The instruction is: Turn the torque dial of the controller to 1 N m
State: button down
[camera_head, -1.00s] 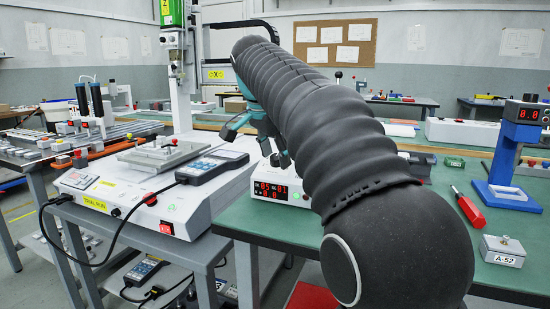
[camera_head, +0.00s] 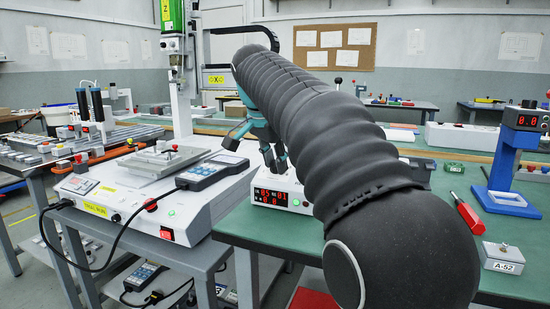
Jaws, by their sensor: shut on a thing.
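The controller (camera_head: 297,201) is a white box with a red digital display (camera_head: 270,197). It stands on the left end of the green-topped bench. My gripper (camera_head: 274,162), dark with teal parts, points down with its fingertips at the top of the controller, just above and behind the display. It is shut on the torque dial. The dial itself is hidden behind the fingers and my arm. The small display digits are not clear enough to read surely. My black-sleeved arm covers the controller's right side.
A gantry screwdriver station (camera_head: 180,205) with a handheld pendant (camera_head: 213,172) stands left of the bench. A red-handled screwdriver (camera_head: 469,217), a blue stand with a red readout (camera_head: 512,165) and a grey box marked A-52 (camera_head: 502,257) are on the bench at right.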

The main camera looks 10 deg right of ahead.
jog(key=n+p, duration=0.2)
jog(key=n, duration=0.1)
jog(key=n+p, duration=0.2)
jog(key=shift+r+n, duration=0.2)
jog(key=shift+n, duration=0.2)
jog(key=n+p, duration=0.4)
jog(key=n, duration=0.2)
jog(key=shift+p, duration=0.4)
jog(key=n+p, duration=0.1)
jog(key=n, duration=0.4)
jog(key=shift+f+p, duration=0.2)
jog(key=shift+p, duration=0.1)
jog(key=n, duration=0.5)
jog(key=shift+n, duration=0.4)
jog(key=c, duration=0.9)
grip_release()
jog(key=shift+o, duration=0.2)
